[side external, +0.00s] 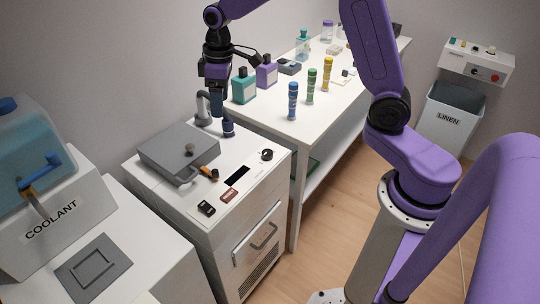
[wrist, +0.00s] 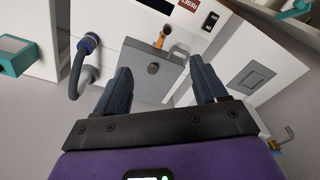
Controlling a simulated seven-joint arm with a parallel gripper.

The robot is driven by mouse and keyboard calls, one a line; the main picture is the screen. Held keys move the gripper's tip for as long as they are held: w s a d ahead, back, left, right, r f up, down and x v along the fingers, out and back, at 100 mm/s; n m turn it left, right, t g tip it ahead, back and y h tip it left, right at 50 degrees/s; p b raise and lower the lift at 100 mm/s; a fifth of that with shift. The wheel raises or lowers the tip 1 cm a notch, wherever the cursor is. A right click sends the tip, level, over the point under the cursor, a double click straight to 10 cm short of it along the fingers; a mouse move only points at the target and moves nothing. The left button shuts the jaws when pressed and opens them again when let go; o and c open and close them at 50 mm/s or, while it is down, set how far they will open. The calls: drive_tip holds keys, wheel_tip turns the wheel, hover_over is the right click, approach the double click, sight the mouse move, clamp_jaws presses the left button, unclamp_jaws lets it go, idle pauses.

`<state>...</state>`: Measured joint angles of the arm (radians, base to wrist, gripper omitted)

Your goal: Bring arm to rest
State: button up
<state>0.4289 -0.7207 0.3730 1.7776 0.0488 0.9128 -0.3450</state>
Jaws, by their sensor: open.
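My gripper (side external: 217,106) points down above the back of the white cabinet (side external: 268,168), close to a grey bent hose (side external: 203,110) with a dark blue end (side external: 228,128). In the side view I cannot tell whether it touches the hose. In the wrist view my gripper (wrist: 161,72) is open, its two dark fingers wide apart with nothing between them. Beyond the fingers lies a grey lid (wrist: 172,90) with a round knob (wrist: 153,68) and an orange-tipped latch (wrist: 162,38). The hose (wrist: 78,72) stands left of the left finger.
The grey lidded box (side external: 165,150) sits on the cabinet. A white table (side external: 270,122) behind holds bottles and several coloured cylinders (side external: 293,100). A coolant tank (side external: 60,220) stands at left, a linen bin (side external: 450,118) at right. Wooden floor (side external: 335,215) is clear.

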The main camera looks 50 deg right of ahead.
drive_tip(key=s+a+r+n, duration=0.1)
drive_tip(key=s+a+n, duration=0.1)
drive_tip(key=s, duration=0.7)
drive_tip(key=s+a+r+n, duration=0.1)
drive_tip(key=s+a, duration=0.1)
drive_tip(key=s, duration=0.7)
drive_tip(key=s+d+n, duration=0.1)
drive_tip(key=s+d, duration=0.1)
drive_tip(key=s, duration=0.5)
drive_tip(key=s+d+n, duration=0.1)
drive_tip(key=s+d, duration=0.2)
drive_tip(key=s, duration=0.4)
drive_tip(key=shift+s+f+n+g, duration=0.3)
drive_tip(key=shift+f, duration=0.1)
